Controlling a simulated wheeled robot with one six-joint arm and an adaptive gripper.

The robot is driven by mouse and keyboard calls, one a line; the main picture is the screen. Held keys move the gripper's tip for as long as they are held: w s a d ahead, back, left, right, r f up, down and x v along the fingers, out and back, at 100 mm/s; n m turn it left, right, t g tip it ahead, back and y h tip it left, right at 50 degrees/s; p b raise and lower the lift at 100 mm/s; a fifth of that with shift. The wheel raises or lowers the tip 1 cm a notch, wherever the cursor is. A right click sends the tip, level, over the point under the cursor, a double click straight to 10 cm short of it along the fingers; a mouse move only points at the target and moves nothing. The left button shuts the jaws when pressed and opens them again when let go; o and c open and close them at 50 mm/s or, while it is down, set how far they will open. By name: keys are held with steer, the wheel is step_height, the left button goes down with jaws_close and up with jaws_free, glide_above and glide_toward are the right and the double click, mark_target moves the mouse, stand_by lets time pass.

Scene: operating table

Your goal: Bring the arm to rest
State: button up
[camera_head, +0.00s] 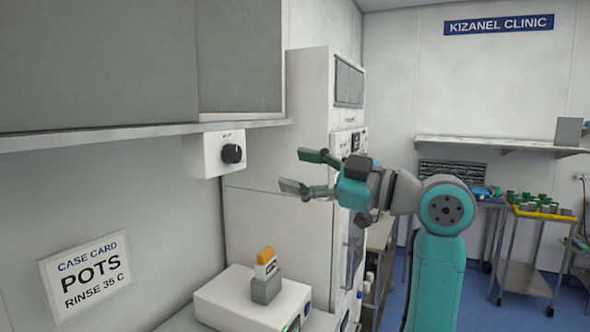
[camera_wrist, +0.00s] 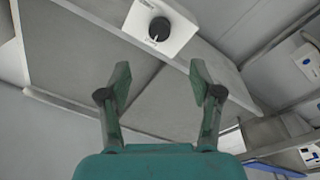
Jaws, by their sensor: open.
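My gripper (camera_head: 300,172) is open and empty in the head view, with its fingers pointing left. It is held in mid-air in front of a tall white cabinet (camera_head: 270,230). In the wrist view my gripper (camera_wrist: 160,82) shows its two fingers spread apart with nothing between them. A white box with a black knob (camera_head: 232,153) is on the wall to the left of the fingers, apart from them. This knob also shows at the top of the wrist view (camera_wrist: 159,29).
Below the gripper, a white device (camera_head: 235,300) bears a grey holder with an orange-capped item (camera_head: 266,263). A grey wall cupboard (camera_head: 240,60) hangs at upper left. A wall card (camera_head: 86,277) reads POTS, RINSE 35 C. A trolley with a yellow tray (camera_head: 545,213) stands far right.

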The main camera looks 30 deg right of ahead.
stand_by(0.3)
steer(key=w+f+m+t+h, duration=0.15)
steer(key=f+m, duration=0.25)
steer(key=f, duration=0.7)
steer(key=w+f+m+t+h, duration=0.1)
steer(key=w+f+m+h, duration=0.3)
steer(key=f, duration=0.7)
steer(key=s+a+f+m+h, duration=0.1)
steer(key=s+f+m, duration=0.1)
steer(key=s+f, duration=0.35)
steer(key=s+f+m+h, duration=0.2)
steer(key=f, duration=0.6)
steer(key=s+a+f+m+h, duration=0.1)
steer(key=s+f+m, duration=0.15)
steer(key=f, duration=0.35)
steer(key=s+a+f+m+g+h, duration=0.1)
steer(key=s+a+f, duration=0.1)
steer(key=s+f, duration=0.65)
steer(key=s+a+f+m+g+h, duration=0.15)
steer(key=s+f, duration=0.35)
steer(key=s, duration=0.6)
steer(key=s+a+r+n, duration=0.1)
steer(key=s+a+n, duration=0.1)
steer(key=s, duration=1.7)
steer(key=shift+s+r+n+g+y, duration=0.2)
steer(key=shift+s+n+g+y, duration=0.1)
steer(key=shift+s+n+g, duration=0.1)
